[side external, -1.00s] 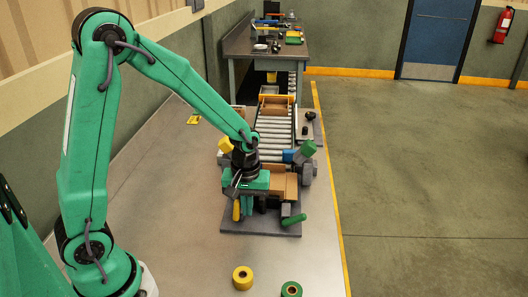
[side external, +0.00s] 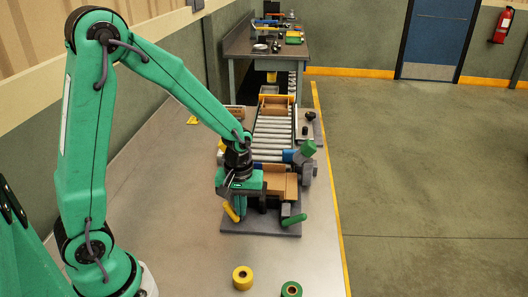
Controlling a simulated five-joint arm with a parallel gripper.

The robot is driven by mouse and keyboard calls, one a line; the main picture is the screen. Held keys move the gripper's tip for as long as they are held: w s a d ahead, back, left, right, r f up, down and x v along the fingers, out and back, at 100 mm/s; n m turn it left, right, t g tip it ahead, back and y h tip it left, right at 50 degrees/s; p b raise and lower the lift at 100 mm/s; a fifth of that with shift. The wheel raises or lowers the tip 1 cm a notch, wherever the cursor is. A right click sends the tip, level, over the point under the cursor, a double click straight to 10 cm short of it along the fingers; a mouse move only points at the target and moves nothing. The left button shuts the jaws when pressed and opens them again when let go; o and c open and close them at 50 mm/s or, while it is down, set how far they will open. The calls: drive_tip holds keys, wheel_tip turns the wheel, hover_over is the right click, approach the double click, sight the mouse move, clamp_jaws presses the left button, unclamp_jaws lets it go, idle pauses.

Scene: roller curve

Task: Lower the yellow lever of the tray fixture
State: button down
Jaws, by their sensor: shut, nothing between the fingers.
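The tray fixture has a grey base plate (side external: 262,231) on the metal bench. Its yellow lever (side external: 231,212) is at the front left of the plate, tilted with its upper end leaning left. My gripper (side external: 236,192) is shut and empty, just above and behind the lever at the fixture's left side. The fingertips are hard to make out against the green and dark parts, so I cannot tell whether they touch the lever. A green lever (side external: 294,220) lies low at the front right of the plate. A brown tray (side external: 280,181) sits in the fixture, partly hidden by my gripper.
A roller conveyor (side external: 274,133) runs back from the fixture, with a brown box (side external: 273,104) further along. A yellow roll (side external: 242,278) and a green roll (side external: 291,289) stand on the bench in front. The bench between rolls and fixture is clear.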

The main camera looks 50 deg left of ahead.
drive_tip(key=shift+r, duration=0.1)
idle(0.6)
wheel_tip(320, 180, up, 9)
drive_tip(key=shift+w+d, duration=0.35)
drive_tip(key=shift+d, duration=0.05)
idle(0.9)
idle(0.6)
drive_tip(key=s+r+m+t, duration=0.5)
drive_tip(key=s+r+m, duration=0.4)
drive_tip(key=s, duration=0.4)
drive_tip(key=shift+r+t, duration=0.3)
drive_tip(key=shift+r, duration=0.25)
idle(0.8)
